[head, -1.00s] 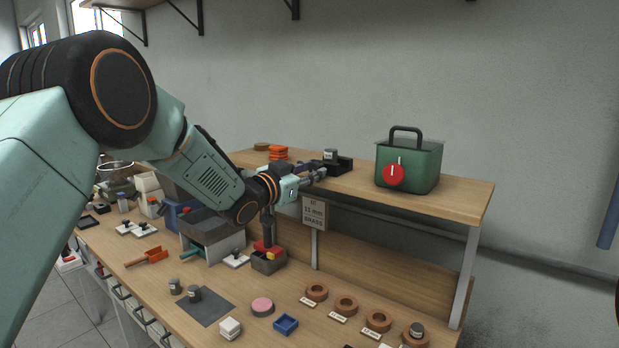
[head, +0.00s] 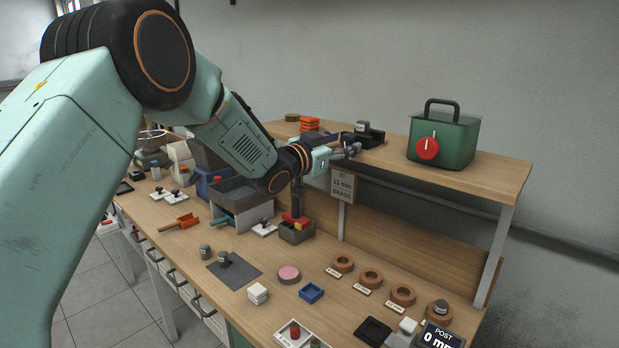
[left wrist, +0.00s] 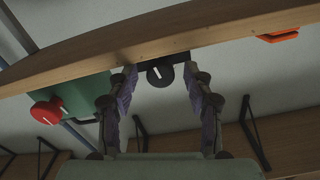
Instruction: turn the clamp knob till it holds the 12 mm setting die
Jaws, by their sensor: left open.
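The black clamp (head: 372,138) sits on the upper shelf near its front edge, with a small grey cylindrical die (head: 362,127) standing at it. In the left wrist view a dark round clamp knob (left wrist: 160,75) with a white pointer line shows at the shelf edge. My left gripper (head: 352,151) is open just in front of the clamp. In the left wrist view its two fingers (left wrist: 160,80) stand wide on either side of the knob, with visible gaps; contact is not seen. In the head view the fingers hide the knob. My right gripper is not in view.
A green box (head: 459,143) with a red knob (head: 428,148) stands right of the clamp on the shelf (head: 490,175). Orange blocks (head: 309,123) lie to its left. Brown rings (head: 371,278) lie on the bench.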

